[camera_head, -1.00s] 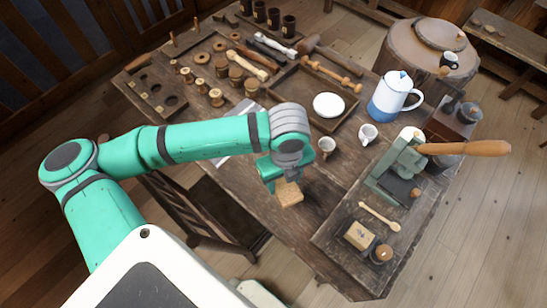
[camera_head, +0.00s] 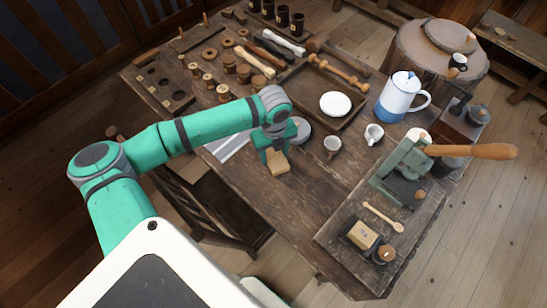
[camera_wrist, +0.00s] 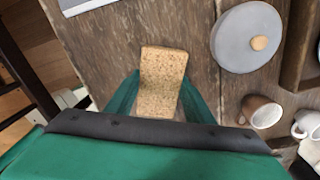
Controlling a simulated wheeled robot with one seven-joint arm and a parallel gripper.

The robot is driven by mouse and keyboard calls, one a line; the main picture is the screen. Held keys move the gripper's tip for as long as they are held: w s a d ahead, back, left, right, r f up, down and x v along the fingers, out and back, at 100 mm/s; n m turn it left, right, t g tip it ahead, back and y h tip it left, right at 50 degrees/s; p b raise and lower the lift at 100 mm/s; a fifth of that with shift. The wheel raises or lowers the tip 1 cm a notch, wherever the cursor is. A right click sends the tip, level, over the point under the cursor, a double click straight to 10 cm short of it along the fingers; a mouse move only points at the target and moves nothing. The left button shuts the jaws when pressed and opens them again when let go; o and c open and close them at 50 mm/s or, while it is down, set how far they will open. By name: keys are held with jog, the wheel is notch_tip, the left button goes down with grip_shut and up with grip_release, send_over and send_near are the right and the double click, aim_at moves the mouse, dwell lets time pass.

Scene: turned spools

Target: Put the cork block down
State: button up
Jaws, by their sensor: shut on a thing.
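The cork block (camera_head: 278,162) is tan and speckled. In the wrist view the cork block (camera_wrist: 161,80) sits between the two green fingers of my gripper (camera_wrist: 157,95), which is shut on it. In the head view my gripper (camera_head: 275,150) points down over the near-left part of the wooden table (camera_head: 290,205). I cannot tell whether the block touches the tabletop or hangs just above it. The finger tips partly hide the block's sides.
A grey round lid with a wooden knob (camera_wrist: 247,38) lies right of the block, and a cup (camera_wrist: 260,111) stands nearby. A striped cloth (camera_head: 229,144) lies to the left. A tray (camera_head: 322,112) with a white plate is behind. Bare table lies in front and to the right.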

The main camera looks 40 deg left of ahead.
aim_at(273, 155)
notch_tip(273, 155, down, 3)
jog(key=shift+d, duration=0.15)
jog(key=shift+s+a, duration=0.1)
jog(key=shift+a, duration=0.1)
jog(key=shift+s+f, duration=0.1)
jog(key=shift+f, duration=0.25)
jog(key=o, duration=1.1)
jog(key=shift+d+f, duration=0.15)
jog(key=shift+f, duration=0.05)
jog(key=shift+r, duration=0.6)
notch_tip(273, 155, up, 12)
